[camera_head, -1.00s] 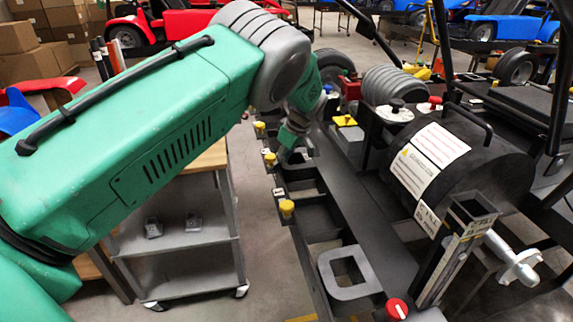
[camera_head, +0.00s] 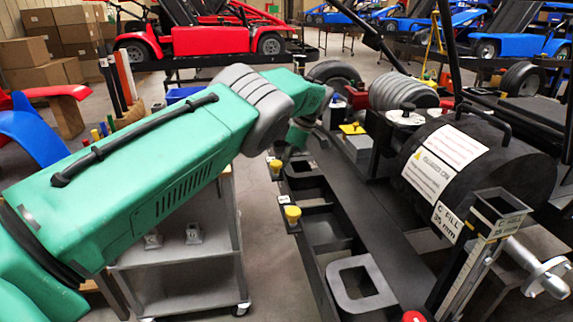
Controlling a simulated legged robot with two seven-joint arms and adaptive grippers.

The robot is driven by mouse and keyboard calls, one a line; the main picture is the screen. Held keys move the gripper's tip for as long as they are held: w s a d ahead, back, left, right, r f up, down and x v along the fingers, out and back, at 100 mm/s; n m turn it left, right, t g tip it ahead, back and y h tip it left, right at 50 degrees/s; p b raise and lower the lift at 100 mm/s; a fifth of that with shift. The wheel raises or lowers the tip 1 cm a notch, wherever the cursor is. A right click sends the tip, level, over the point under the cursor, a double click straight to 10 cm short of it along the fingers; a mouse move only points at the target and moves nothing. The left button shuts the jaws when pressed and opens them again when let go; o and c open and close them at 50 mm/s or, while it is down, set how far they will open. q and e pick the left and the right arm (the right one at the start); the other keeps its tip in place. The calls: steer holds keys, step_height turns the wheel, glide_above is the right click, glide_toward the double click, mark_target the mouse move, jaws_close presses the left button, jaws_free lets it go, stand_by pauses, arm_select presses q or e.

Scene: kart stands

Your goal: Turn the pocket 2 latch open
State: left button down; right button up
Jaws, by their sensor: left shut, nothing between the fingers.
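A dark rack of open pockets (camera_head: 325,232) runs along the left side of the kart stand, with yellow knob latches on its left edge. One yellow latch (camera_head: 292,213) stands beside a near pocket, and another yellow latch (camera_head: 276,167) is farther back. Small white tags sit beside them, too small to read, so I cannot tell which is pocket 2. My left gripper (camera_head: 288,155) is shut and empty, just right of the farther latch. Its fingertips are small and partly hidden, and I cannot tell whether they touch the latch. My right gripper is out of view.
A grey square frame (camera_head: 360,284) lies at the rack's near end, by a red knob (camera_head: 413,316). A black cylindrical tank (camera_head: 490,165) and an upright measuring post (camera_head: 480,250) stand to the right. A grey cart (camera_head: 180,270) stands on the left below my arm.

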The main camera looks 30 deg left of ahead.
arm_select(q)
steer(key=shift+w+d, duration=0.1)
steer(key=shift+d, duration=0.1)
steer(key=shift+a, duration=0.5)
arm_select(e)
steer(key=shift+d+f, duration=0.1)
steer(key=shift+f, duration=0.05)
arm_select(q)
steer(key=shift+d, duration=0.2)
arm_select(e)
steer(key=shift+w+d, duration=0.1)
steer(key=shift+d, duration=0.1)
arm_select(q)
steer(key=shift+a, duration=0.15)
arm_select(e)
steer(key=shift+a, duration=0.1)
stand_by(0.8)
